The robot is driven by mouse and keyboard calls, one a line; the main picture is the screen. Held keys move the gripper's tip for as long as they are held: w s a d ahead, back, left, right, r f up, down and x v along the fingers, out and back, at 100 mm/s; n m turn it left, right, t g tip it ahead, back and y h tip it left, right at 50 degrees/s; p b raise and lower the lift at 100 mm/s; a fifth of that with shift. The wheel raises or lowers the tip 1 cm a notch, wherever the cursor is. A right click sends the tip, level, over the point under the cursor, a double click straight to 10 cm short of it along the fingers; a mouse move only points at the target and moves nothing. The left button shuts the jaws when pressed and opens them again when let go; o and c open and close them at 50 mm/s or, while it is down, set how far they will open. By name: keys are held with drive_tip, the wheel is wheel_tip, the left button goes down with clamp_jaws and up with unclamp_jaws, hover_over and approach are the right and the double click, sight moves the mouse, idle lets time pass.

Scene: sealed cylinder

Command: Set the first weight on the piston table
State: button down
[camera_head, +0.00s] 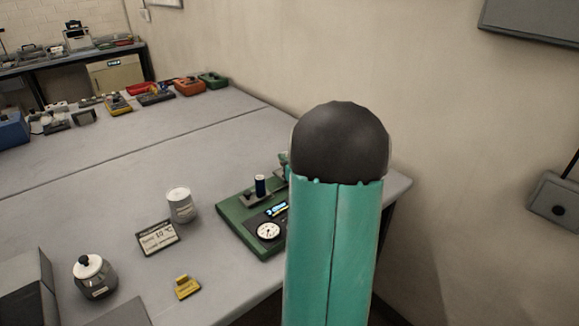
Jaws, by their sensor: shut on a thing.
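A green-based apparatus (232,226) stands on the table near its right edge. It carries a small dark blue upright cylinder (260,186) on a grey block, a lit display (276,210) and a round white dial (268,231). Its right part is hidden behind my teal arm with its dark rounded joint. I cannot make out the piston table. My gripper is not visible; a small teal and grey piece shows at the arm's left edge, but I cannot tell what it is. No weight can be clearly identified.
Coloured devices (187,86) line the back. The middle of the grey table (120,160) is clear. A wall rises behind.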

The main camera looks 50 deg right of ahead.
drive_tip(key=shift+f, duration=1.6)
drive_tip(key=shift+d, duration=0.1)
drive_tip(key=shift+f, duration=0.15)
drive_tip(key=c, duration=1.2)
unclamp_jaws()
